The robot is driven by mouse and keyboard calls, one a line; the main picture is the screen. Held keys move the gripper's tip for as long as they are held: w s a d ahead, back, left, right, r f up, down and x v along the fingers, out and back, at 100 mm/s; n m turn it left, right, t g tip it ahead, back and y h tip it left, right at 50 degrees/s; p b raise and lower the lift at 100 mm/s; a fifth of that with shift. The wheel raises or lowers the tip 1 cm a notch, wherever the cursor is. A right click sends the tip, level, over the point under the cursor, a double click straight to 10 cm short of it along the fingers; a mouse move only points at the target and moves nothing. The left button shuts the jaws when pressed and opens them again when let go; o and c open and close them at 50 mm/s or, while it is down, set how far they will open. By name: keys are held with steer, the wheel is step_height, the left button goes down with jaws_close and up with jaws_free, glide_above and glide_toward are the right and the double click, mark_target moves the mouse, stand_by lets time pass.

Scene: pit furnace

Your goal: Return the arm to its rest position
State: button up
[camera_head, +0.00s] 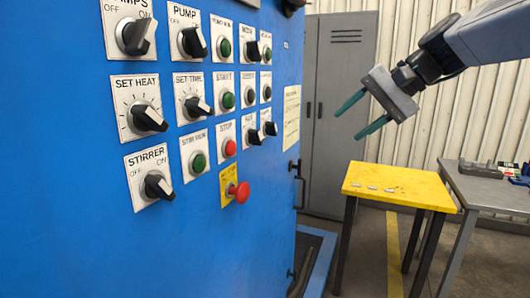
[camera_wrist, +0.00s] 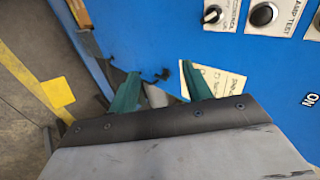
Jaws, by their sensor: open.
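My gripper (camera_head: 361,116) is at the upper right in the head view, held in the air to the right of the blue panel (camera_head: 80,240). Its two green fingers are apart, with nothing between them. In the wrist view my gripper (camera_wrist: 158,85) shows both green fingertips spread, with the blue cabinet side and a paper label (camera_wrist: 213,82) behind them. My arm reaches in from the upper right corner of the head view. The fingers touch nothing that I can see.
The panel carries several knobs and buttons, among them a red emergency button (camera_head: 239,192). A yellow table (camera_head: 400,185) with small flat pieces stands below my gripper. A grey table (camera_head: 490,193) with items is at the right. A grey locker (camera_head: 338,110) stands behind.

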steer(key=s+d+f+n+g+h, duration=0.1)
steer(key=s+d+f+h, duration=0.1)
steer(key=s+f, duration=0.4)
steer(key=s+d+f+n+g+h, duration=0.1)
steer(key=s+d+f+n+h, duration=0.1)
steer(key=s+f, duration=0.5)
steer(key=s+d+f+n+h, duration=0.1)
steer(key=s+d+f+h, duration=0.2)
steer(key=s+f, duration=0.4)
steer(key=s+h, duration=0.1)
steer(key=s, duration=0.8)
steer(key=shift+d+f+g, duration=0.25)
steer(key=shift+d+g, duration=0.1)
steer(key=shift+g, duration=0.05)
